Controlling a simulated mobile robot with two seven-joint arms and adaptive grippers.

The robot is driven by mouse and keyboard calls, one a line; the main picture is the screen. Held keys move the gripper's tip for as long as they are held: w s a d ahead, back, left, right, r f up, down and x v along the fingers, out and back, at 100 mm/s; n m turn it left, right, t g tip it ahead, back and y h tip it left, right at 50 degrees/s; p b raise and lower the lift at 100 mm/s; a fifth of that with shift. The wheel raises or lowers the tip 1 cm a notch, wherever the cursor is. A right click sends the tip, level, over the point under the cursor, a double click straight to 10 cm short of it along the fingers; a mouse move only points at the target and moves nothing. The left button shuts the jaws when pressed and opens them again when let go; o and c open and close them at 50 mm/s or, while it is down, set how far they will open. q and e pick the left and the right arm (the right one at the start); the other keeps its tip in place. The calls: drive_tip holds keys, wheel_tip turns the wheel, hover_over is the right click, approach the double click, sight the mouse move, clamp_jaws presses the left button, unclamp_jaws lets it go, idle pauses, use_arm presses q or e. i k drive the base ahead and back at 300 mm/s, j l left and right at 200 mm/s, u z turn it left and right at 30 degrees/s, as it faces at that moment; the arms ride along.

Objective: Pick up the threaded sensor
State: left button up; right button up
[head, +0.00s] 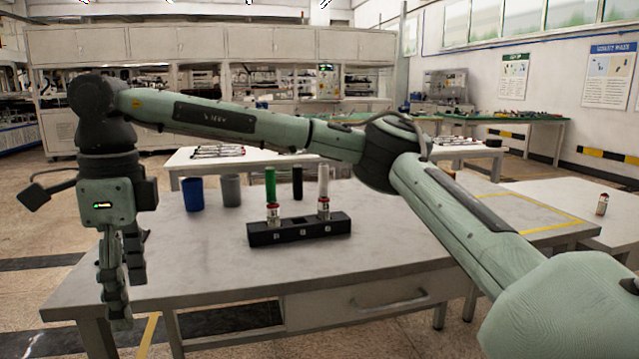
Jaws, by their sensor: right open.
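A black rack (300,230) stands on the grey table, with two small silver-and-red fittings upright in it, one at its left end (273,214) and one at its right (323,208). A similar small fitting (602,204) stands on the white table at the far right. Threads are too small to make out, so I cannot tell which is the threaded sensor. My right gripper (129,303) is open and empty, pointing down at the left edge of the grey table, well left of the rack. My left gripper is out of view.
Green (270,184), black (297,182) and white (323,181) cylinders stand at the rack or just behind it. A blue cup (193,194) and a grey cup (231,190) are left of them. My right arm spans above the table (210,265), whose front is clear.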

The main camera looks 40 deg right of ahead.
sight(273, 213)
drive_tip(key=i+l, duration=0.1)
drive_tip(key=l, duration=0.3)
drive_tip(key=i+l, duration=0.1)
drive_tip(key=l, duration=0.35)
drive_tip(key=i+l, duration=0.1)
drive_tip(key=l, duration=0.75)
drive_tip(key=i+l, duration=0.15)
drive_tip(key=l, duration=0.25)
